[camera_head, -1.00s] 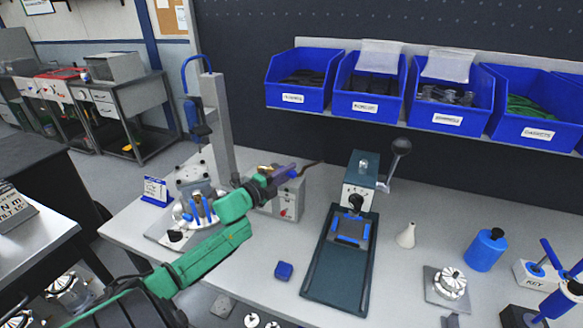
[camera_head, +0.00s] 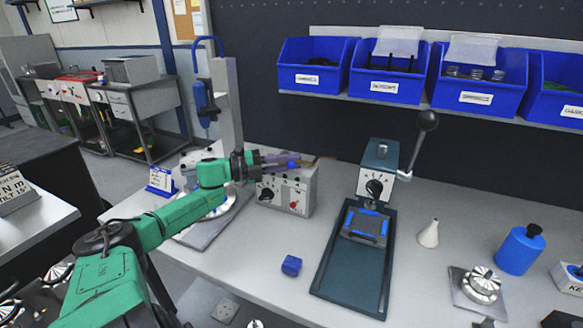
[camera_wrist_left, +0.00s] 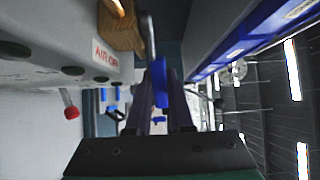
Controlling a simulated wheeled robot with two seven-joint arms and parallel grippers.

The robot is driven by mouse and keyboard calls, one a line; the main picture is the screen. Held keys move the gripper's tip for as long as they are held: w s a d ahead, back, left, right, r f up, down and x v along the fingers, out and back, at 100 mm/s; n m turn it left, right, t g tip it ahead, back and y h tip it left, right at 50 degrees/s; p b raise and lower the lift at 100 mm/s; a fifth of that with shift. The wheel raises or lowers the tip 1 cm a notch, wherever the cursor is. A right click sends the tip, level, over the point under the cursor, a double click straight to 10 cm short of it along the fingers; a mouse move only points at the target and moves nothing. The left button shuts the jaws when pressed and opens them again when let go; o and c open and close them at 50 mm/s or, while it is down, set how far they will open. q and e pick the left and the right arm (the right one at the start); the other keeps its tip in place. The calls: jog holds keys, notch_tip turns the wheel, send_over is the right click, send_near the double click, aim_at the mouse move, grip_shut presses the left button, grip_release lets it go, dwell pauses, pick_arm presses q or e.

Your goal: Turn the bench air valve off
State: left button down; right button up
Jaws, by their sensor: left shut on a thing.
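The bench air valve shows best in the left wrist view: a brass-coloured body (camera_wrist_left: 122,27) at the top, with a grey lever ending in a blue handle (camera_wrist_left: 160,85). A label reading "AIR OFF" (camera_wrist_left: 106,55) is on the grey surface beside it. My left gripper (camera_wrist_left: 163,98) has its two dark fingers on either side of the blue handle and is shut on it. In the head view my left gripper (camera_head: 277,162) points right, just above the grey control box (camera_head: 287,190), with the blue handle (camera_head: 293,164) at its fingertips. The valve body is mostly hidden there. My right gripper is not in view.
The control box carries black and red knobs. A dark green lever press (camera_head: 352,255) stands to its right, its raised lever (camera_head: 412,150) near the blue bins (camera_head: 391,85). A column stand (camera_head: 226,105) is close on the left. A small blue block (camera_head: 291,265) lies in front.

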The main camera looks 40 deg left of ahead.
pick_arm(q)
jog(key=shift+f, duration=0.15)
jog(key=c, duration=0.8)
grip_release()
